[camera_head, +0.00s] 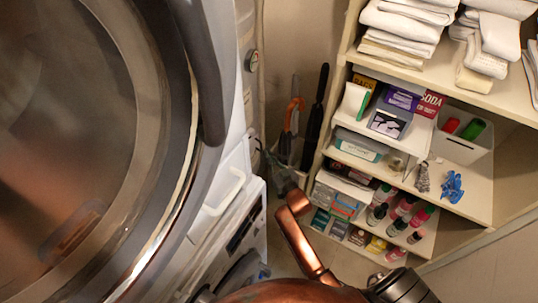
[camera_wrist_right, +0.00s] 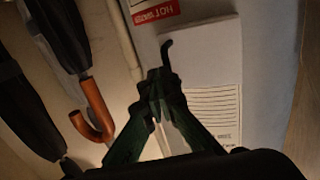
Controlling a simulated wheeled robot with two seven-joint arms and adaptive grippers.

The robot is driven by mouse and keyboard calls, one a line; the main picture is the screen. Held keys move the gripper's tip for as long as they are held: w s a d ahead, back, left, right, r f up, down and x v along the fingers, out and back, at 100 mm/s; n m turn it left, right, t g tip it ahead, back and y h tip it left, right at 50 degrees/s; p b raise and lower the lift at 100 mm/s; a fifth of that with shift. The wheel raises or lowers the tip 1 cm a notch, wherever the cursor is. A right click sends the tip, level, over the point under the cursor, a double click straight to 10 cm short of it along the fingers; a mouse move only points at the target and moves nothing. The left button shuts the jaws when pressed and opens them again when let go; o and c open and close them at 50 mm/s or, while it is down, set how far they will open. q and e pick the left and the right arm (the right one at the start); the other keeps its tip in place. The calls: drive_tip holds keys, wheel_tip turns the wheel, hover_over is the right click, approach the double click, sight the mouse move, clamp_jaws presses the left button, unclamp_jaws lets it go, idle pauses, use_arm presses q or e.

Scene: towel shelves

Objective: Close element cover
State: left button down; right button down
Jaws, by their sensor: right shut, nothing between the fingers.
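In the right wrist view, a pale flat panel (camera_wrist_right: 200,62) with a printed text label fills the middle right; it looks like the element cover. Its far edges are partly hidden, and I cannot tell how far it stands open. My right gripper (camera_wrist_right: 158,82) is shut and empty, its dark fingertips together in front of the panel's left edge. I cannot tell whether they touch it. In the head view the right gripper (camera_head: 273,158) is small and dim, beside the white machine. The cover cannot be made out there. My left gripper is not in view.
Umbrellas, one with an orange hooked handle (camera_wrist_right: 97,113), stand left of the panel. A red HOT label (camera_wrist_right: 155,10) is above it. A large round machine door (camera_head: 150,150) fills the left of the head view. Shelves (camera_head: 455,193) with towels, boxes and bottles stand right.

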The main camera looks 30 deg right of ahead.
drive_tip(key=s+p, duration=0.3)
drive_tip(key=s, duration=0.9)
drive_tip(key=shift+s+d+r, duration=0.25)
drive_tip(key=shift+s+d, duration=0.1)
drive_tip(key=shift+d, duration=0.1)
